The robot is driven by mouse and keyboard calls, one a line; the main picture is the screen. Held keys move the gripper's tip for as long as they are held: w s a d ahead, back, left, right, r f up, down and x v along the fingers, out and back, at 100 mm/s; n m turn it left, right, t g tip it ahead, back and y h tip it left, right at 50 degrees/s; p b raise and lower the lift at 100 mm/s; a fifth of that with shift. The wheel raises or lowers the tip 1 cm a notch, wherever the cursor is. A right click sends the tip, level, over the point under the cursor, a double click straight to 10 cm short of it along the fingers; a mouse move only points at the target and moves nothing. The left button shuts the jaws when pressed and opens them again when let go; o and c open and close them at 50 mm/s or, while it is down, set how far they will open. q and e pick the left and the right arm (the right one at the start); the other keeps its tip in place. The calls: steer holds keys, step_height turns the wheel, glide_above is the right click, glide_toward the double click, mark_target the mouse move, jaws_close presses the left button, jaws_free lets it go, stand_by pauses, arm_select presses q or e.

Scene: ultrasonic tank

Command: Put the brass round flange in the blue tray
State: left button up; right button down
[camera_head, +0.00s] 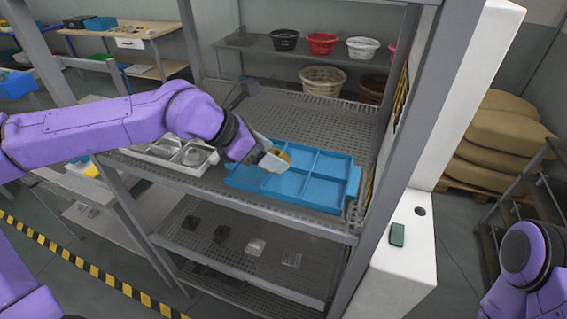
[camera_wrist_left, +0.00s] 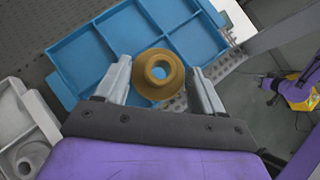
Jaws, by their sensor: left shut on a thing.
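The brass round flange (camera_wrist_left: 158,76) is a ring with a raised hub and a centre hole. My left gripper (camera_wrist_left: 160,66) is shut on it, one finger on each side. The blue tray (camera_head: 330,203) lies on the perforated shelf and is split into several compartments, all of which look empty where visible. The arm and gripper hide part of its left side. My right gripper is outside the views.
A pale grey tray (camera_head: 150,153) with metal parts stands left of the blue tray. Shelf posts (camera_head: 375,120) rise at the sides. The perforated shelf (camera_head: 310,118) is clear behind the blue tray. Several baskets (camera_head: 322,43) sit on a back shelf.

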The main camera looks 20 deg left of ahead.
arm_select(q)
steer(key=x, duration=0.4)
steer(key=shift+s+d+f, duration=0.25)
steer(key=shift+f, duration=0.1)
step_height(320, 180, down, 2)
steer(key=shift+s+f+p, duration=0.1)
steer(key=shift+f+p, duration=0.1)
steer(key=shift+p, duration=0.3)
steer(key=shift+f, duration=0.25)
steer(key=shift+f, duration=0.15)
steer(key=o, duration=1.2)
